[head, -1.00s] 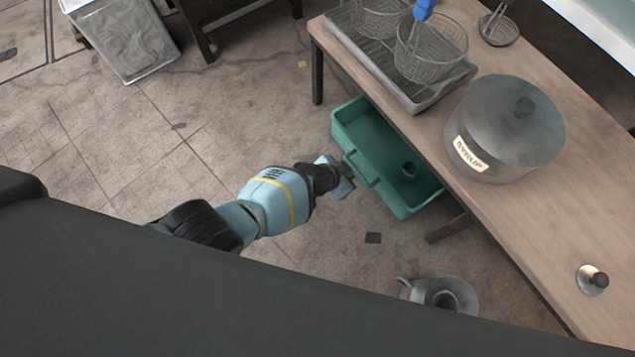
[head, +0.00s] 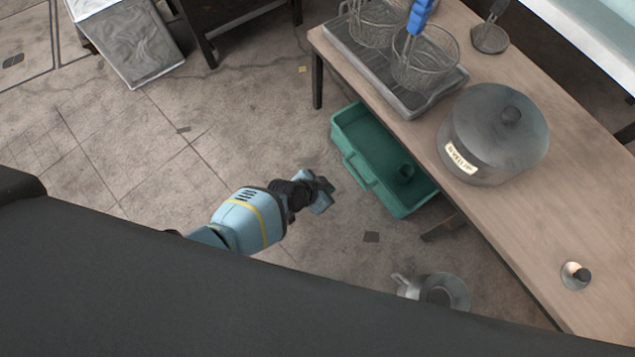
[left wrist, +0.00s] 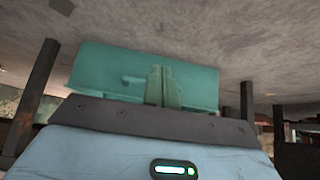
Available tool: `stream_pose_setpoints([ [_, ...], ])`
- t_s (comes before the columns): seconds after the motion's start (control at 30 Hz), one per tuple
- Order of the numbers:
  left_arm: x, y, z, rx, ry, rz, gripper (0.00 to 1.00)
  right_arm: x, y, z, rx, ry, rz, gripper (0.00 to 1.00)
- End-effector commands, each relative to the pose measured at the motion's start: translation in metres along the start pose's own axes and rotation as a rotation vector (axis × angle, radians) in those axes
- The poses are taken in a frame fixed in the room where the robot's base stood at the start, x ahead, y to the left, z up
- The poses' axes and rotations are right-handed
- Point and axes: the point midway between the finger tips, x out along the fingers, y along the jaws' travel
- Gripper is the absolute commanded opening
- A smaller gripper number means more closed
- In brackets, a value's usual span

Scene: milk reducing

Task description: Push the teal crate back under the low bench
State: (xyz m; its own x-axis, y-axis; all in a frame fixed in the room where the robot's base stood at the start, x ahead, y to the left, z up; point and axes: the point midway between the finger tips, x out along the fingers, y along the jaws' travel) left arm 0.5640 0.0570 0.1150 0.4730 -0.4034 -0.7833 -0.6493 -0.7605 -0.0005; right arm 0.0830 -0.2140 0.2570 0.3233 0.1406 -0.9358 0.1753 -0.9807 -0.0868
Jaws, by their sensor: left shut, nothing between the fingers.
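The teal crate (head: 371,187) sits on the floor, partly under the wooden bench (head: 520,230). Its near side and handle stick out, and the bench top hides its far side. My right gripper is not in view.
A lidded pot (head: 493,133) and a grey tray (head: 350,45) with wire baskets stand on the bench. A metal jug (head: 440,291) stands on the floor below the crate. A bench leg (head: 317,80) is near the crate's far left corner. Floor left of the crate is clear.

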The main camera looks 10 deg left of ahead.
Motion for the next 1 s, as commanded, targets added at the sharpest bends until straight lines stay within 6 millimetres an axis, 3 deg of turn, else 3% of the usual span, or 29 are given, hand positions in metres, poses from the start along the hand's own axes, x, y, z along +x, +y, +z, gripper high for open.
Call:
stream_pose_setpoints([
  [0.33,-0.025,0.000,0.020,0.000,0.000,0.000,0.00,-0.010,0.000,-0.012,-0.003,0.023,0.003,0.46],
  [1.0,-0.028,0.000,0.020,0.000,0.001,-0.001,0.00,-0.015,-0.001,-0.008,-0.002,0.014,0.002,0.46],
])
